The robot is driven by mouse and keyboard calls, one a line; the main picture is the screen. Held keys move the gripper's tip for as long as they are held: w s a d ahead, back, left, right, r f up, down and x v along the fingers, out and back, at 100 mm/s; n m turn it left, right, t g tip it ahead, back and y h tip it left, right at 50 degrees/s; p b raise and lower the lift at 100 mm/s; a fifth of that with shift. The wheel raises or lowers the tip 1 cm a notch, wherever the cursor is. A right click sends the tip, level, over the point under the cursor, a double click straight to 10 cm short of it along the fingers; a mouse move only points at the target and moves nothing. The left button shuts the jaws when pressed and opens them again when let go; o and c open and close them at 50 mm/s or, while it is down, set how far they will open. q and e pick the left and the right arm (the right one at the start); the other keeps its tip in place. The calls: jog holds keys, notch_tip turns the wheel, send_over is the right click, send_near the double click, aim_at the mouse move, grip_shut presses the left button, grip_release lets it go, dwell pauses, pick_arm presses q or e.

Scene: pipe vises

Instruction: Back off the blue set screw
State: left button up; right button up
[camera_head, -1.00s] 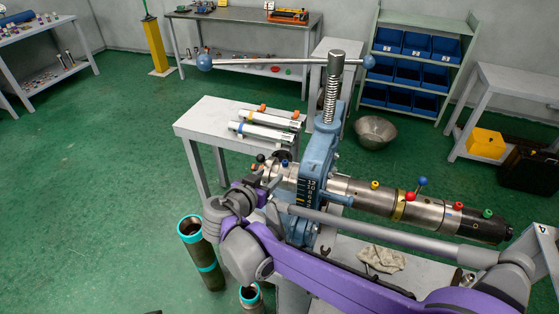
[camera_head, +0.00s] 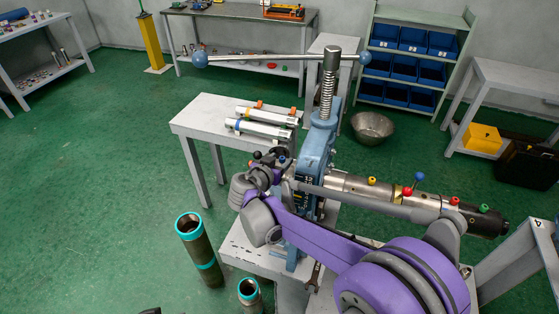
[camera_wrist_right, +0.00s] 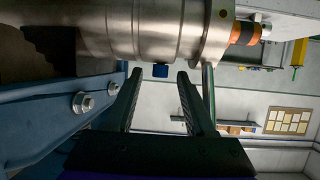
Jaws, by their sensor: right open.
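The blue set screw (camera_wrist_right: 160,70) has a small blue head on the underside of the steel tool body (camera_wrist_right: 150,30) in the right wrist view. My right gripper (camera_wrist_right: 159,79) is open, with one finger on each side of the screw head and the tips near the body. It holds nothing. In the head view, a small blue head (camera_head: 282,161) shows beside my right gripper (camera_head: 270,166) on the tool's left end, just left of the blue vise (camera_head: 316,150). My wrist partly hides that end. My left gripper does not show clearly.
The tool (camera_head: 350,187) runs right through the vise, with yellow, red, blue and green knobs. The vise's long handle (camera_head: 270,59) crosses above. Two teal-rimmed pipes (camera_head: 202,250) stand at lower left. A small table (camera_head: 205,115) holds white tubes. The left floor is clear.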

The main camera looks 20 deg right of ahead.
grip_shut()
jog(key=shift+d, duration=0.1)
jog(key=shift+s+d+n+t+y, duration=0.2)
jog(key=shift+n+t+y, duration=0.3)
jog(key=shift+n+y, duration=0.35)
jog(key=shift+n+t+y, duration=0.4)
jog(key=shift+n+y, duration=0.35)
jog(key=shift+y, duration=0.1)
grip_release()
jog(key=v, duration=1)
jog(key=shift+s+a+p, duration=0.2)
jog(key=shift+s+p, duration=0.1)
jog(key=shift+s, duration=0.05)
